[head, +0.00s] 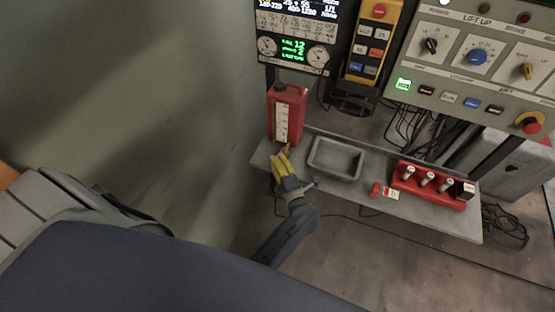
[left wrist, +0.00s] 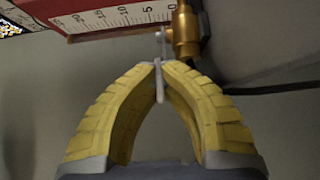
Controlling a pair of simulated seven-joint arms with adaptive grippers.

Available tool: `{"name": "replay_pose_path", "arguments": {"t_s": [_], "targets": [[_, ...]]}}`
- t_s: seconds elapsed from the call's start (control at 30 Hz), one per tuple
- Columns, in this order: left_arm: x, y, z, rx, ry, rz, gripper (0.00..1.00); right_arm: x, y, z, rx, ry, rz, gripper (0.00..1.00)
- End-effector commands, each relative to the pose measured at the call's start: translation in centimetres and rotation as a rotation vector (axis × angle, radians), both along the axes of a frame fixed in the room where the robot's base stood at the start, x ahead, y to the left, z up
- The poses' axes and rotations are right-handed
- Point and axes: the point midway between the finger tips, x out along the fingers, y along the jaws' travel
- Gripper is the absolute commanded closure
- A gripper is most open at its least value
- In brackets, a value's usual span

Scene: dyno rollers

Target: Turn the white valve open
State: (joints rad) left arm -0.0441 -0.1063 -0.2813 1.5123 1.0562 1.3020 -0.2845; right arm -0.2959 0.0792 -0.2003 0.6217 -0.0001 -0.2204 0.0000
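The white valve handle (left wrist: 160,85) is a thin, pale lever in the left wrist view, beside a brass fitting (left wrist: 186,35) under a red container (left wrist: 60,12) with a printed scale. My left gripper (left wrist: 160,67) has yellow fingers whose tips close together around the lever, one on each side. The lever's lower end shows between the fingers. In the head view, my left gripper (head: 280,160) is just below the red container (head: 287,115); the white handle cannot be made out there. My right gripper is not in view.
A grey shelf (head: 425,209) carries a grey tray (head: 336,158), a small red object (head: 375,189) and a red holder (head: 434,185) with several cylinders. Control panels (head: 475,60) stand behind. Cables hang below them. A dark cable (left wrist: 270,88) runs right of the fitting.

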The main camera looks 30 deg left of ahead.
Motion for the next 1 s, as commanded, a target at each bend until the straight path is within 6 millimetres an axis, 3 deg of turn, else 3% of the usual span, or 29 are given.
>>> {"name": "replay_pose_path", "arguments": {"t_s": [0.47, 0.7, 1.0], "targets": [[0.05, -0.21, 0.09, 0.000, -0.001, 0.038, 1.00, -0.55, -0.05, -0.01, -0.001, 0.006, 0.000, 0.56], [0.01, -0.22, 0.05, 0.001, -0.001, 0.038, 0.71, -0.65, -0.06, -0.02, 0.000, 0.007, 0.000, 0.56], [-0.02, -0.16, 0.02, 0.001, -0.001, 0.033, 0.71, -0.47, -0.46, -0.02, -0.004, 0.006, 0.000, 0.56]]}}
